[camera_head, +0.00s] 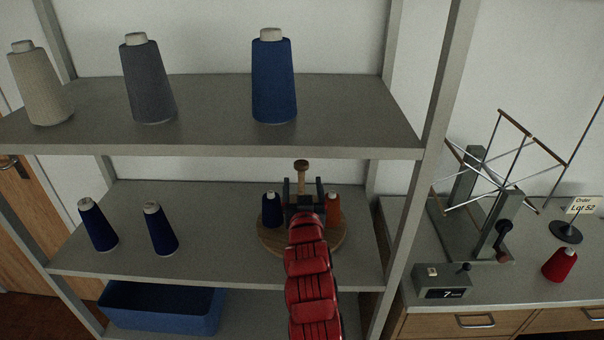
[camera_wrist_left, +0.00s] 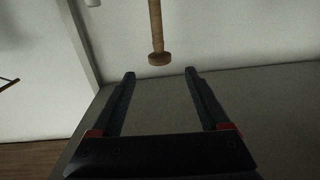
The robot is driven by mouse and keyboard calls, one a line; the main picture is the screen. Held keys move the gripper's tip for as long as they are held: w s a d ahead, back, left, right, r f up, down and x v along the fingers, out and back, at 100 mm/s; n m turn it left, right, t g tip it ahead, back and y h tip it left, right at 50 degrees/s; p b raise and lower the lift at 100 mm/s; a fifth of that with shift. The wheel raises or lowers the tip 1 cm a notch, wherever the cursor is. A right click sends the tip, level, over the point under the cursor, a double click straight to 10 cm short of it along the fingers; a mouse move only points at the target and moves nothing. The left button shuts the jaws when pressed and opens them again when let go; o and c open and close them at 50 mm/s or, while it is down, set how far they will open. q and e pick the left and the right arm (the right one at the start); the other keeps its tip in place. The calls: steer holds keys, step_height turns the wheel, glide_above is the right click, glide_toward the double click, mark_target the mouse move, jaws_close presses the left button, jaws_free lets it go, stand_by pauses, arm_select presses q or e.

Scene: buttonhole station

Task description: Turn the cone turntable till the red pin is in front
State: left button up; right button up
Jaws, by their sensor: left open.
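The cone turntable (camera_head: 266,240) is a round wooden disc on the middle shelf. It carries a dark blue cone (camera_head: 270,212) on the left and an orange cone (camera_head: 334,212) on the right. A wooden post with a knob (camera_head: 302,165) rises above it; the knob also shows in the left wrist view (camera_wrist_left: 159,59). My left gripper (camera_head: 303,182) is open and empty, its fingers on either side of the post's line in the head view. In the left wrist view the knob lies just beyond the fingertips (camera_wrist_left: 160,72). I cannot make out the red pin; my arm hides the turntable's front.
Two navy cones (camera_head: 98,226) (camera_head: 161,229) stand left on the middle shelf (camera_head: 210,258). Larger cones stand on the upper shelf (camera_head: 210,120), above the turntable. A blue bin (camera_head: 160,309) sits below. A shelf upright (camera_head: 425,170) separates the right-hand bench with its winder (camera_head: 464,185).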

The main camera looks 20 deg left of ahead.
mark_target(302, 169)
arm_select(q)
steer(key=b+x, duration=0.3)
steer(key=x, duration=0.5)
steer(key=shift+w+a+f, duration=0.1)
steer(key=shift+w, duration=0.15)
steer(key=shift+w+a+b, duration=0.1)
steer(key=shift+w+b, duration=0.1)
steer(key=shift+b, duration=0.1)
jaws_close()
stand_by(0.7)
